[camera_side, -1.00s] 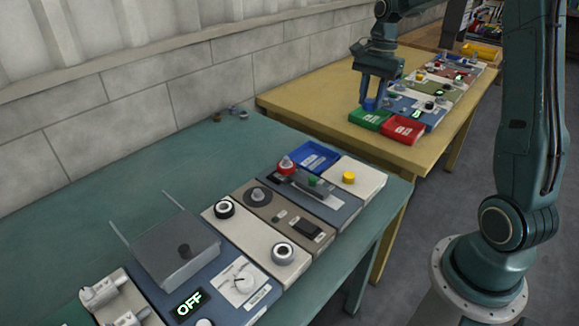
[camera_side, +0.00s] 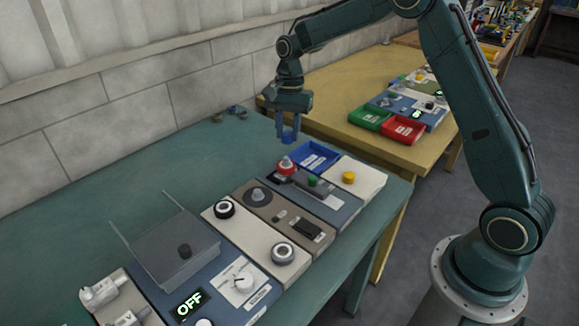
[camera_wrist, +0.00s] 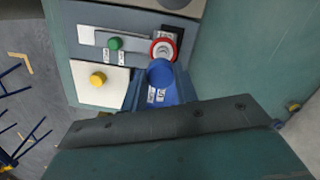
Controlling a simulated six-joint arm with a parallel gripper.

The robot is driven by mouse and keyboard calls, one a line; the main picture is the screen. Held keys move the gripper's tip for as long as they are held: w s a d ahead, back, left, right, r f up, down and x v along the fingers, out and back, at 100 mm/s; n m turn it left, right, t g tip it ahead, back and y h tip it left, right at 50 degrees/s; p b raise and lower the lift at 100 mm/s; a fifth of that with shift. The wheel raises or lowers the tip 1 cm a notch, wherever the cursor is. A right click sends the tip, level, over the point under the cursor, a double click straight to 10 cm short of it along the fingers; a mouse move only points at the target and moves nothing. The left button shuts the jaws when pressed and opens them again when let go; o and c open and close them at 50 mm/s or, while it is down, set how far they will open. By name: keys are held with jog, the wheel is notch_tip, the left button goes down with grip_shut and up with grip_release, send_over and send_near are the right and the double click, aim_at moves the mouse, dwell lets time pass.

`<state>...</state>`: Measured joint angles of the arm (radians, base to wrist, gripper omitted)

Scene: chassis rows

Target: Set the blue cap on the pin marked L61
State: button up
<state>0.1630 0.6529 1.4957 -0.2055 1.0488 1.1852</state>
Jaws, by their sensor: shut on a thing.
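The blue cap (camera_side: 289,137) is between the fingertips of my gripper (camera_side: 288,129), which is shut on it. My gripper points down and holds the cap above the green table, at the back end of the near panel row, close to the blue tray (camera_side: 316,153). In the wrist view the cap (camera_wrist: 160,72) appears in front of the blue tray (camera_wrist: 182,92), where small white labels show. I cannot read L61 on any label, and I cannot tell which pin bears it.
A red round knob (camera_side: 287,166), a green knob (camera_side: 313,180) and a yellow button (camera_side: 348,177) are on the panels near the blue tray. A grey lidded box (camera_side: 178,250) stands farther along the row. Green (camera_side: 370,117) and red (camera_side: 403,131) trays are on the yellow table. The left of the green table is mostly clear.

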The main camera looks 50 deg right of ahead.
aim_at(286, 158)
jog(key=shift+w+a+f, duration=0.1)
jog(key=shift+a+f, duration=0.05)
jog(key=shift+a, duration=0.05)
jog(key=shift+f, duration=0.2)
jog(key=shift+f, duration=2.45)
jog(key=o, duration=1)
